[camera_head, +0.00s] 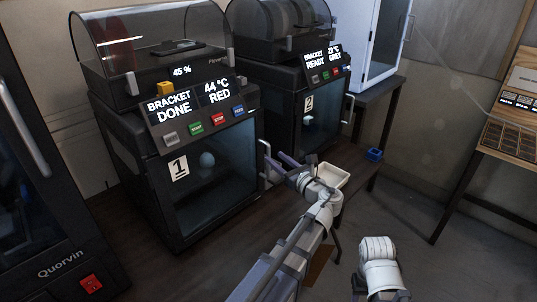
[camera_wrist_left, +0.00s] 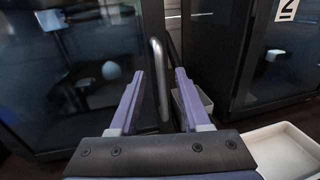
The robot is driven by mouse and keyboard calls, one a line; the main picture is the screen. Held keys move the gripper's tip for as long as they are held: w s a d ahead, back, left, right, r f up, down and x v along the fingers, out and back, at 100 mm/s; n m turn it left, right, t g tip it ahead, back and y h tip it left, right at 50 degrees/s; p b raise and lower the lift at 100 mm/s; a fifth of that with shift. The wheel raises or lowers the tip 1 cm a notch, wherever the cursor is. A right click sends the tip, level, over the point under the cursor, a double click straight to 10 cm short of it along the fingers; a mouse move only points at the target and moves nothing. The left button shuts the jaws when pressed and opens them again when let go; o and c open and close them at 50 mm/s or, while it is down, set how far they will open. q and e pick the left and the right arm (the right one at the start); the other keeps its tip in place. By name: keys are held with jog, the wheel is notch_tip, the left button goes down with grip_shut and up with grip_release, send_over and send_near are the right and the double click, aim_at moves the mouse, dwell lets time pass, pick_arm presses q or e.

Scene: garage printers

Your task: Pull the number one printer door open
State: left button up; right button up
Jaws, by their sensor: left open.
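The number one printer (camera_head: 125,135) stands at the left centre with a "1" label on its front. Its dark glass door (camera_head: 215,190) looks shut, and a pale round object (camera_head: 207,160) shows behind the glass. The upright door handle (camera_head: 264,160) is at the door's right edge. My left gripper (camera_head: 290,163) is open and empty beside the handle. In the left wrist view the handle (camera_wrist_left: 159,78) appears between the two spread purple fingers (camera_wrist_left: 159,73); I cannot tell whether either touches it. My right gripper is out of view.
The number two printer (camera_head: 308,120) stands behind to the right. A white tray (camera_head: 333,177) and a blue box (camera_head: 375,154) lie on the bench right of my left gripper. Another black machine (camera_head: 40,200) is at far left. Open floor (camera_head: 425,265) lies at right.

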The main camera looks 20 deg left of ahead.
pick_arm(q)
jog(key=shift+x, duration=2.6)
jog(key=shift+c, duration=0.2)
grip_shut()
